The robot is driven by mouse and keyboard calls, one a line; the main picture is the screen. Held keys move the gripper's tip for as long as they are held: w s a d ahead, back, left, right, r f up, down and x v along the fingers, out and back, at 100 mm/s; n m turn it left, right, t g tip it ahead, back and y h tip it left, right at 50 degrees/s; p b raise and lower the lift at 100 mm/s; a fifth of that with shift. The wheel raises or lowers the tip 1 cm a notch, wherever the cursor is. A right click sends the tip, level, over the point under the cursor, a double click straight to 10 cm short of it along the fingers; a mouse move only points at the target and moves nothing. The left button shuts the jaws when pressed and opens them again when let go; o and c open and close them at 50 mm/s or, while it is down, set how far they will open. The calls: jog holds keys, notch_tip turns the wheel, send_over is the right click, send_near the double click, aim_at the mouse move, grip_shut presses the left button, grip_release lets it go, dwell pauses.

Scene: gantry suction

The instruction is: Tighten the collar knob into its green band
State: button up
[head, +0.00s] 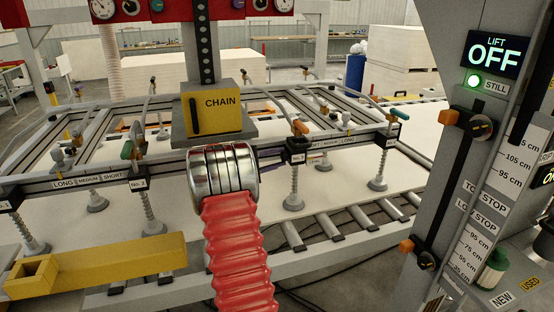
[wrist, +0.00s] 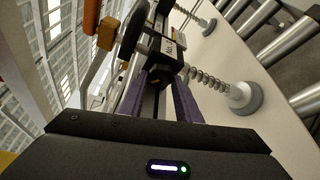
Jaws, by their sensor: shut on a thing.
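My gripper (wrist: 160,77) has its two dark purple fingers closed at the black No. 3 collar block on the grey rail. A small dark part between the tips appears to be the collar knob (wrist: 164,70), mostly hidden by the fingers. In the head view, the No. 3 collar (head: 296,149) sits on the front rail, with a purple finger just left of it. My red-sleeved arm with its chrome end hides most of the gripper there. I cannot make out the green band in either view.
A spring-mounted suction cup (head: 291,200) hangs below the No. 3 collar. An orange lever (head: 299,127) stands above it. A yellow CHAIN box (head: 217,108) is over the frame. A white board (head: 340,180) and rollers (head: 327,226) lie below. A yellow beam (head: 120,262) is at front left.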

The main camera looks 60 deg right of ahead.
jog(key=shift+f+m, duration=0.25)
jog(key=shift+m, duration=0.15)
jog(key=shift+a, duration=0.1)
jog(key=o, duration=1.1)
jog(key=shift+r, duration=0.1)
jog(key=shift+c, duration=0.2)
jog(key=v, duration=1.3)
jog(key=shift+a, duration=0.4)
